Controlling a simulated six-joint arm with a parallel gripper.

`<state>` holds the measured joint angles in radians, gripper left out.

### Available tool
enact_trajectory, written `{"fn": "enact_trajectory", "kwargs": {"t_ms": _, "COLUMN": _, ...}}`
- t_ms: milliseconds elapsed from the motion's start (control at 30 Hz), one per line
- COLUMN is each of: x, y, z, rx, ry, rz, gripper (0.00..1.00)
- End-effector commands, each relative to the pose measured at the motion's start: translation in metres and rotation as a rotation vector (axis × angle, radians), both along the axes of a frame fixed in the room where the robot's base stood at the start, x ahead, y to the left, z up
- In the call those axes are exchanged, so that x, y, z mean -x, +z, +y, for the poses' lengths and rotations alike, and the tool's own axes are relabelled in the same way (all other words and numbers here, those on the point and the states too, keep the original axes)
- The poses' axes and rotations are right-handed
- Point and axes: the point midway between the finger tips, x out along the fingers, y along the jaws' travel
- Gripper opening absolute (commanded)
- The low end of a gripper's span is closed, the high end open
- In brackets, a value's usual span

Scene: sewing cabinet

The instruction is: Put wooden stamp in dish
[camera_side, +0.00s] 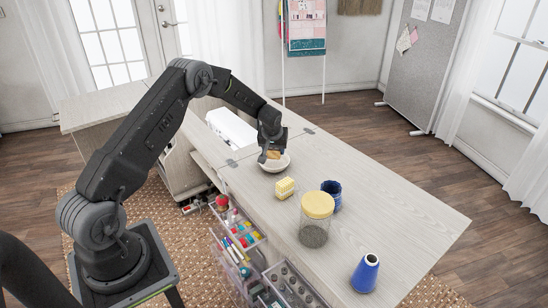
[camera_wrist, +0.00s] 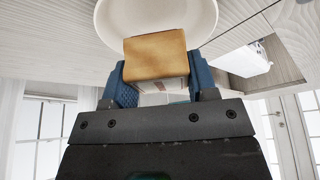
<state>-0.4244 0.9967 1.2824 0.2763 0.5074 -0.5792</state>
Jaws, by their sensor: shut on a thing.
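My gripper (camera_side: 268,152) is shut on the wooden stamp (camera_side: 273,155), a small tan block. In the wrist view the wooden stamp (camera_wrist: 155,55) sits between the blue finger pads of my gripper (camera_wrist: 158,82). The dish (camera_side: 275,166) is a shallow, pale round bowl on the cabinet top. In the side view the stamp is over the dish. In the wrist view the dish (camera_wrist: 190,22) shows behind the stamp. I cannot tell whether the stamp touches the dish.
A yellow block (camera_side: 285,188), a dark blue cup (camera_side: 332,194), a glass jar with a yellow lid (camera_side: 316,220) and a blue thread cone (camera_side: 366,273) stand nearer on the cabinet top (camera_side: 410,215). Open drawers (camera_side: 240,240) hang at its front. A white object (camera_side: 230,128) lies behind.

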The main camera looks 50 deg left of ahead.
Motion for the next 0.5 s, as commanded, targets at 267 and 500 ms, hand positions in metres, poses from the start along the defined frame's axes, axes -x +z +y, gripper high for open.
{"fn": "enact_trajectory", "kwargs": {"t_ms": 267, "x": 0.0, "y": -0.036, "z": 0.0, "rx": 0.002, "ry": -0.002, "rz": 0.001, "gripper": 0.29}}
{"fn": "enact_trajectory", "kwargs": {"t_ms": 500, "x": 0.0, "y": -0.037, "z": 0.0, "rx": 0.001, "ry": -0.002, "rz": -0.001, "gripper": 0.29}}
